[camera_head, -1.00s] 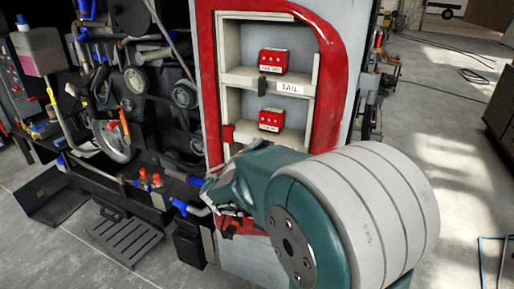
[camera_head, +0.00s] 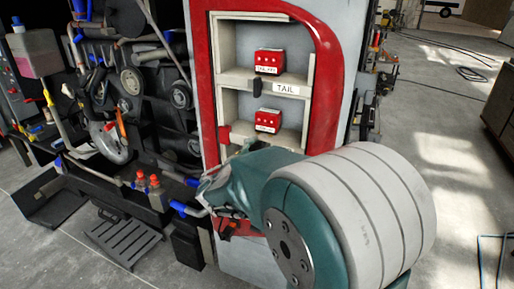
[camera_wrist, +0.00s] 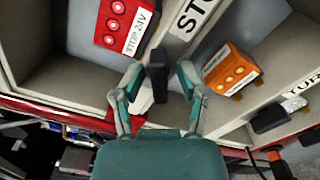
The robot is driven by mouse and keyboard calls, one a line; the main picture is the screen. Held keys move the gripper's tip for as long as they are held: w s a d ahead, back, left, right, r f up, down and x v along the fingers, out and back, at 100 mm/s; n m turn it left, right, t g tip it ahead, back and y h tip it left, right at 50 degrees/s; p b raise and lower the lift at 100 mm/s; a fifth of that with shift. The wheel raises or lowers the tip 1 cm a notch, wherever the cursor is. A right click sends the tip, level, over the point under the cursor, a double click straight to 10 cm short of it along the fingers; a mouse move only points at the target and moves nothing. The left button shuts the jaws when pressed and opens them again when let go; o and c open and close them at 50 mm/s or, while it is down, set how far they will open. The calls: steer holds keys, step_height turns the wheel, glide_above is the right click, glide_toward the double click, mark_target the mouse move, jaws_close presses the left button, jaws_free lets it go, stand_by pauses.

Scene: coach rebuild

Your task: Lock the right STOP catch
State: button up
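A black catch (camera_wrist: 157,75) sits on the cream divider beside a partly cut-off label (camera_wrist: 195,14) reading "STO". My gripper (camera_wrist: 159,72) is open in the wrist view, with one finger on each side of this catch. A gap shows between the catch and each finger. A red box (camera_wrist: 124,22) marked "STOP 24V" lies left of the catch, and an orange box (camera_wrist: 231,70) lies right of it. In the head view my own arm covers the STOP catch and most of my gripper.
Another black catch (camera_wrist: 269,118) sits at right by a label starting "TUR" (camera_wrist: 297,103). In the head view, a black catch (camera_head: 258,88) is by the TAIL label (camera_head: 285,89) in the red-framed cabinet (camera_head: 327,75). Machinery stands left; floor at right is mostly open.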

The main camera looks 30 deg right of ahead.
steer(key=v, duration=1.2)
